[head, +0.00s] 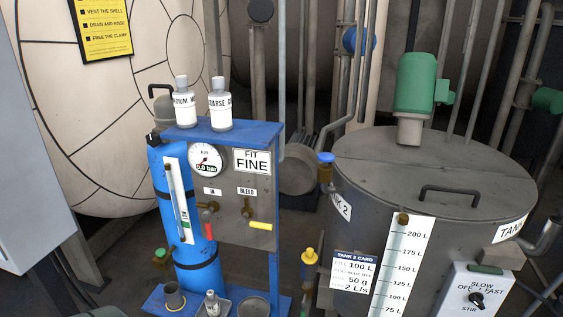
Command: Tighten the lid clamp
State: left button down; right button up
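No lid clamp can be made out for certain. A blue upright cylinder (190,225) stands left of the middle. A small dark knob (152,138) sits at its top left, partly by the blue shelf, and I cannot tell whether it is a clamp. Tank 2 (360,215) stands at the right with a round grey lid (370,165) lying flat on it. The lid carries a dark bar handle (450,193) and a green motor (416,82). Neither of my grippers is in view.
A blue stand (272,135) holds two white bottles (182,102) (220,105), a pressure gauge (207,160) and red and yellow-handled valves. A small cup (174,297) and bottle stand low down. A stir control box (475,290) is at the lower right. Pipes fill the back.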

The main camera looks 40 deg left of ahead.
aim_at(153, 139)
jog(key=u, duration=2)
